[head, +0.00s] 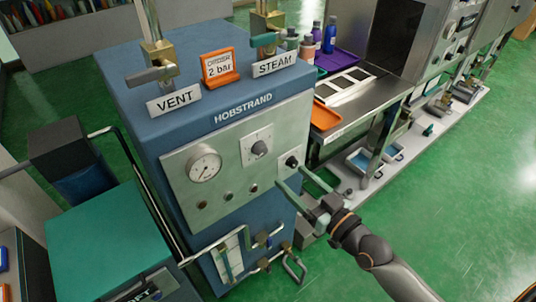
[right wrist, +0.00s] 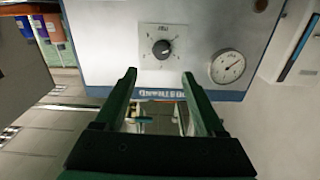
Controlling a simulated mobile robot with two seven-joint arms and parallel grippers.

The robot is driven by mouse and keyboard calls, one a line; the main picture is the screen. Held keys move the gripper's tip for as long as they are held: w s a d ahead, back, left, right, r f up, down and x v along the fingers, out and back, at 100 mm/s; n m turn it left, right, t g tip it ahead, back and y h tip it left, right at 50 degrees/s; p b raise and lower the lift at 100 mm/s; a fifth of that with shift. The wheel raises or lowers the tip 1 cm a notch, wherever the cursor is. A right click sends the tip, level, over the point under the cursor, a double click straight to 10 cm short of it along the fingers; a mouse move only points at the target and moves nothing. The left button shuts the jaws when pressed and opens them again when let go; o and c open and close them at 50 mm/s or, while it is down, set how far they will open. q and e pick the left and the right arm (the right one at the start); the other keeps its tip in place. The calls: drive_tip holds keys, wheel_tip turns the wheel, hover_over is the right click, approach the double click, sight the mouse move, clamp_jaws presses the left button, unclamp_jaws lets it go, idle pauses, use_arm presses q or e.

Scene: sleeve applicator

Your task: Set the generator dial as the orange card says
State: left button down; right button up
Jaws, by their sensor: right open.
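The generator (head: 130,95) is a blue box marked HOBSTRAND with a pale front panel. The orange card (head: 220,68) stands on its top and reads 2 bar. The dial (head: 259,147) is a dark round knob on a light square plate, right of the round gauge (head: 204,164). My right gripper (head: 290,176) is open and empty, in front of the panel's right side. In the right wrist view the panel is upside down; the dial (right wrist: 161,48) lies just beyond the open fingertips (right wrist: 158,75), apart from them. The dial's setting is too small to read. My left gripper is out of view.
VENT (head: 173,99) and STEAM (head: 275,65) signs stand on the generator's top by brass valves. A dark knob-like shape (head: 292,161) shows near the right fingertips. Pipes are low on the front. A metal bench with an orange tray (head: 325,117) stands right. Green floor is clear.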

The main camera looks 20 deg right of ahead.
sight(264, 152)
drive_tip(key=x, duration=1)
drive_tip(key=shift+w+a+f+p, duration=0.1)
drive_tip(key=shift+a+f+p, duration=0.1)
drive_tip(key=shift+p, duration=0.1)
clamp_jaws()
